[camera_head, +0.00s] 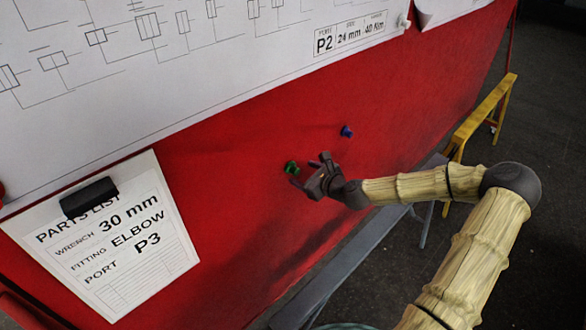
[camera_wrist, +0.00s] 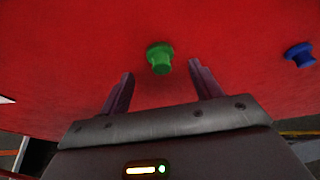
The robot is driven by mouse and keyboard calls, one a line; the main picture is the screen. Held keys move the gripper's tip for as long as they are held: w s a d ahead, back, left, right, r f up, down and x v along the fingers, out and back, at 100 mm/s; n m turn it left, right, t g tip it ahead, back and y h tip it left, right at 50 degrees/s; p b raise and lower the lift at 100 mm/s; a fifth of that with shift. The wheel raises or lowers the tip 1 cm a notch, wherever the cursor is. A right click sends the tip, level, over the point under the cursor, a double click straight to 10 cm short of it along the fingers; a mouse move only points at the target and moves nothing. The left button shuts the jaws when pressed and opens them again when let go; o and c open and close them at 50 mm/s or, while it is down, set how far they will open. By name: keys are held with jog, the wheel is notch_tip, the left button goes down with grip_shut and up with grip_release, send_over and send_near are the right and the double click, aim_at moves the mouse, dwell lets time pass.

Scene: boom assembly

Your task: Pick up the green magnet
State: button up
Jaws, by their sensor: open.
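The green magnet (camera_head: 291,167) sits on the red board (camera_head: 230,200), just beyond the tips of my gripper (camera_head: 310,175). In the wrist view the green magnet (camera_wrist: 160,58) is a small flanged knob on the red surface. It appears between and slightly ahead of the two fingers of my gripper (camera_wrist: 160,82). The fingers are open and hold nothing. I cannot tell whether either finger touches the magnet.
A blue magnet (camera_head: 346,131) is on the board to the right, also in the wrist view (camera_wrist: 299,55). A large drawing (camera_head: 150,75) covers the upper board. A clipped parts list (camera_head: 120,240) hangs at lower left. A yellow stand (camera_head: 480,118) is at right.

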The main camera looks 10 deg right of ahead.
aim_at(297, 171)
jog(key=shift+w+a+p, duration=0.15)
jog(key=shift+w+p, duration=0.1)
jog(key=shift+p, duration=0.05)
jog(key=p+x, duration=0.2)
jog(key=x, duration=0.2)
jog(key=shift+w+f, duration=0.3)
jog(key=c, duration=1)
